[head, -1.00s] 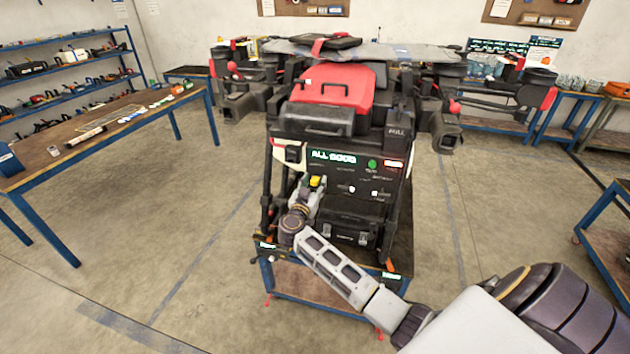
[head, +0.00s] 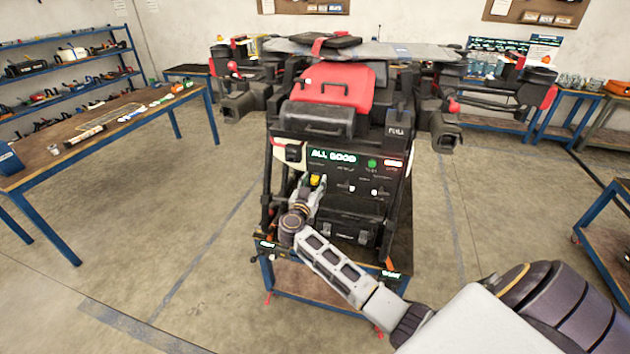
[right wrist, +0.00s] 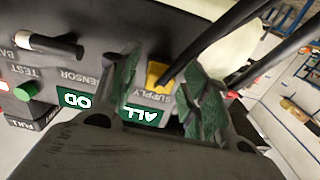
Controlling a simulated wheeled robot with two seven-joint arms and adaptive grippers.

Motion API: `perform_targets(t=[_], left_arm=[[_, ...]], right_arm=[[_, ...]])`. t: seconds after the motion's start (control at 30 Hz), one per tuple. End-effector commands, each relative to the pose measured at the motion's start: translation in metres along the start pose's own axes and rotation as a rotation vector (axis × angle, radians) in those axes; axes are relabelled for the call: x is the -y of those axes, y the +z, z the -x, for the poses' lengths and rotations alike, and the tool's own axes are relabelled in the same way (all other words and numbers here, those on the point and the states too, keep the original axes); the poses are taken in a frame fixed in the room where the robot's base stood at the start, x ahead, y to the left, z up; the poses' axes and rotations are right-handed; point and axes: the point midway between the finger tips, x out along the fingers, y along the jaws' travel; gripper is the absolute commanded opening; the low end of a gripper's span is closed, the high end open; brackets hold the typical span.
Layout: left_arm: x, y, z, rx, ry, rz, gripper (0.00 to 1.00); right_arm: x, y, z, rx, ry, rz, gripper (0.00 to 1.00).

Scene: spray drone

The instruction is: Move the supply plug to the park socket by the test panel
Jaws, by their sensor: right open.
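The yellow supply plug (right wrist: 160,76) sits at the label SUPPLY on the drone's dark test panel, with a black cable by it. It also shows as a small yellow block in the head view (head: 315,181). My right gripper (right wrist: 165,95) is open, its two green-padded fingers on either side of the plug; I cannot tell whether they touch it. In the head view the right gripper (head: 311,190) reaches the panel's left side. The panel's lit display (head: 332,156) reads ALL GOOD. I cannot pick out the park socket. My left gripper is not in view.
The spray drone with its red tank (head: 333,86) stands on a blue-framed stand (head: 315,290). A green button (right wrist: 22,92) and a white-tipped switch (right wrist: 42,43) are on the panel. A workbench (head: 100,120) stands left. The floor between is clear.

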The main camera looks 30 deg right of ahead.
Motion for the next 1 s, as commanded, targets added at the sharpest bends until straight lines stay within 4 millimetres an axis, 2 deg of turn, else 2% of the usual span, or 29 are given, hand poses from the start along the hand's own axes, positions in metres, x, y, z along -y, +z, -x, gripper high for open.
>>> perform_targets(t=[0.57, 0.9, 1.0], left_arm=[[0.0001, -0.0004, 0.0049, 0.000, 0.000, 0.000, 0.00], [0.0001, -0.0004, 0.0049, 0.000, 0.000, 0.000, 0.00], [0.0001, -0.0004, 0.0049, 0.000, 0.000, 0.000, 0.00]], right_arm=[[0.0002, 0.0000, 0.0001, 0.001, 0.000, -0.001, 0.45], [0.0001, -0.0002, 0.0000, 0.001, 0.000, 0.000, 0.01], [0.0001, -0.0002, 0.0000, 0.000, 0.000, 0.000, 0.00]])
